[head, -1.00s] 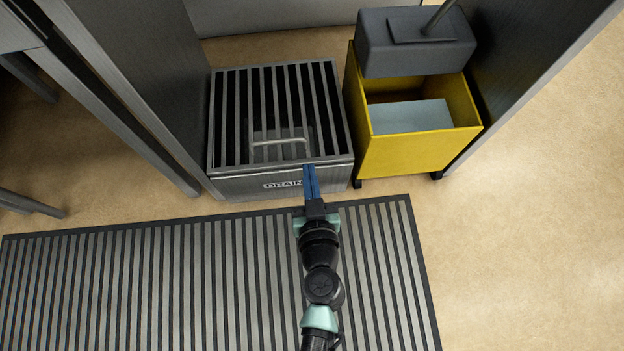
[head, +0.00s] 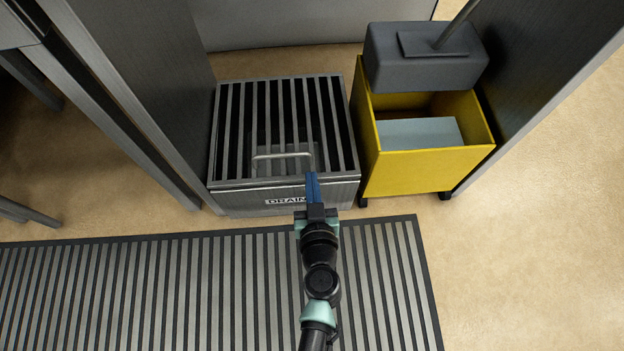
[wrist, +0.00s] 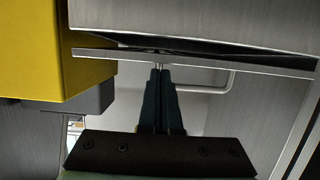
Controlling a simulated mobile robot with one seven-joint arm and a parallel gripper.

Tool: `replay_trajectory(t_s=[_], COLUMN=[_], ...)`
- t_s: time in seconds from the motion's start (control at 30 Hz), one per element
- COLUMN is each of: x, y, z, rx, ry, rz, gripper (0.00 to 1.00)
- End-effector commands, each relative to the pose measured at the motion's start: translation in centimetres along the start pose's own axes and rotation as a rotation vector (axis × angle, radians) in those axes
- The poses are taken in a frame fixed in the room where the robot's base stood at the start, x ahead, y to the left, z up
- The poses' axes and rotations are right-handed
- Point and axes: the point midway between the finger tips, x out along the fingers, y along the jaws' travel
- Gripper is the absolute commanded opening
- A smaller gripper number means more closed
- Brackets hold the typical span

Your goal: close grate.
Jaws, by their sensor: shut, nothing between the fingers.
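The grate (head: 230,130), a dark slatted panel with a pale bar handle (head: 283,156) near its front edge, lies over the grey box marked DRAIN (head: 235,201). In the wrist view, a dark wedge-shaped gap shows between the grate's edge (wrist: 200,60) and the box (wrist: 200,20), so the grate looks slightly raised. My gripper (head: 312,176) is shut and empty. Its blue fingertips are at the grate's front edge, by the handle's right end. The wrist view shows the fingertips (wrist: 160,72) close to that edge; contact is unclear.
A yellow mop bucket (head: 420,170) with a dark grey wringer (head: 425,65) stands close to the right of the box. Dark panels (head: 150,90) flank both sides. A striped mat (head: 150,290) lies in front. Open floor (head: 530,270) is at the right.

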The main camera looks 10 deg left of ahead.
Motion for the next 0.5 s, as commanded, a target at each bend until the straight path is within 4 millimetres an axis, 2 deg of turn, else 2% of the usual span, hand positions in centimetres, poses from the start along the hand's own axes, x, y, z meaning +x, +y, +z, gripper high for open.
replay_trajectory(t_s=[0.3,0.5], x=[0.5,0.6], y=[0.0,0.0], z=[2.5,3.2], rx=[0.000,-0.001], ry=[0.000,-0.002], rz=[0.000,0.000], gripper=[0.00,0.00])
